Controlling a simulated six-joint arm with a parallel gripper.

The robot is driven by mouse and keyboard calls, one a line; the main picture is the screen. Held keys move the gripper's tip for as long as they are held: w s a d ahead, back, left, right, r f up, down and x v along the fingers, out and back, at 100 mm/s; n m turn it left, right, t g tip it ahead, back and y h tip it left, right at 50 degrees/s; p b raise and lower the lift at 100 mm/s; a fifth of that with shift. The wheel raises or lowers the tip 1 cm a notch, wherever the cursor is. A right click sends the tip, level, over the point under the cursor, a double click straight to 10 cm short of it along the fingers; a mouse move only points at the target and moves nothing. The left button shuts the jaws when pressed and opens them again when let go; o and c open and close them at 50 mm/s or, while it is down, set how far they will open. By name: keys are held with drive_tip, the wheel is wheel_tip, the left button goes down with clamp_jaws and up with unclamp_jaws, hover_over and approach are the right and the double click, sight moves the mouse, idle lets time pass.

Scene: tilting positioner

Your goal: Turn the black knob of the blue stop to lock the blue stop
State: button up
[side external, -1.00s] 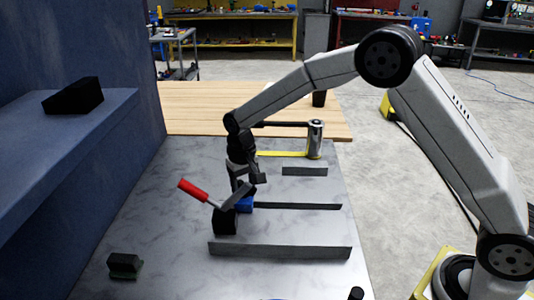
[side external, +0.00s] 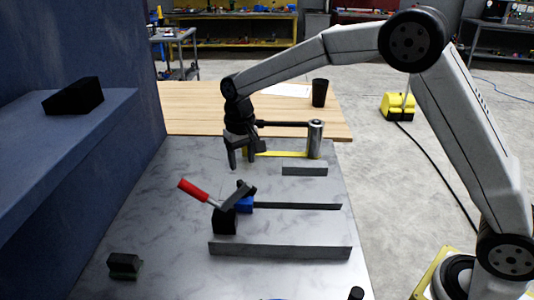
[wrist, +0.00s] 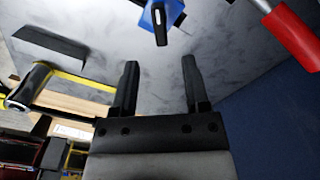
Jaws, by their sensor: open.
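The blue stop (side external: 245,204) sits on the grey metal plate, just behind a red-handled clamp. It also shows at the top of the wrist view (wrist: 147,19). Its black knob (wrist: 160,26) is an elongated bar, running nearly up and down in the wrist view. In the side view the clamp's arm partly covers the knob. My gripper (side external: 243,162) is open and empty, above the plate and apart from the stop, on its far side. In the wrist view its two fingers (wrist: 160,63) point towards the stop with bare plate between.
The clamp's red handle (side external: 193,190) sticks up left of the stop. Low grey rails (side external: 280,251) cross the plate. A silver cylinder with a black arm (side external: 315,140) stands behind, near my gripper. A blue wall (side external: 110,90) bounds the left side.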

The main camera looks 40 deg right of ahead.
drive_tip(key=o, duration=0.6)
drive_tip(key=shift+c, duration=0.2)
drive_tip(key=n, duration=1.8)
drive_tip(key=shift+f, duration=0.1)
drive_tip(key=shift+f, duration=3.85)
